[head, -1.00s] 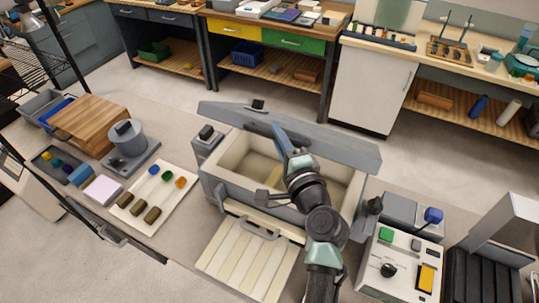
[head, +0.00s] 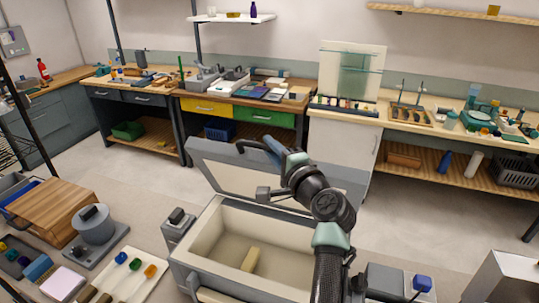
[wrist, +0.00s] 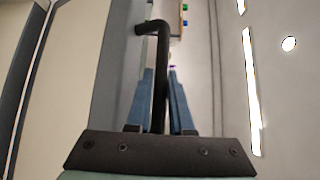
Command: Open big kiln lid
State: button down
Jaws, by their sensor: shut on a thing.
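The big kiln (head: 195,268) is a grey box with a cream lining, low in the middle of the head view. Its lid (head: 230,178) is raised and leans up along the back edge, its pale inner face showing. The kiln's inside is in view. My gripper (head: 262,147) is at the lid's upper edge, shut on the lid's dark handle. In the wrist view, the black bent handle (wrist: 161,70) runs between the blue fingers of my gripper (wrist: 162,98). My arm hides the lid's right part and some of the kiln's right side.
A pale yellow block (head: 250,259) lies inside the kiln. A grey round pot (head: 95,225) and a wooden box (head: 52,208) stand to the left. A control box (head: 392,282) is at right. Benches line the back wall, with open floor between.

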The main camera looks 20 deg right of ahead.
jog(key=c, duration=0.8)
grip_release()
jog(key=shift+s, duration=0.1)
jog(key=s+d+b, duration=0.2)
jog(key=s+b, duration=0.2)
jog(key=s, duration=0.8)
jog(key=shift+s+r, duration=0.25)
jog(key=shift+s, duration=0.05)
jog(key=s+a+r+n+t+h+b, duration=0.1)
jog(key=s+a+r+n+t, duration=0.15)
jog(key=a+r+n, duration=0.5)
jog(key=s+a+r+n+t+h, duration=0.1)
jog(key=a+r+n+t, duration=0.3)
jog(key=r, duration=0.7)
jog(key=s+a+r+n+t, duration=0.3)
jog(key=s+a+r+n, duration=0.2)
jog(key=s+r, duration=0.6)
jog(key=shift+s+a+r+t+h, duration=0.4)
jog(key=shift+s+a, duration=0.45)
jog(key=shift+a, duration=0.3)
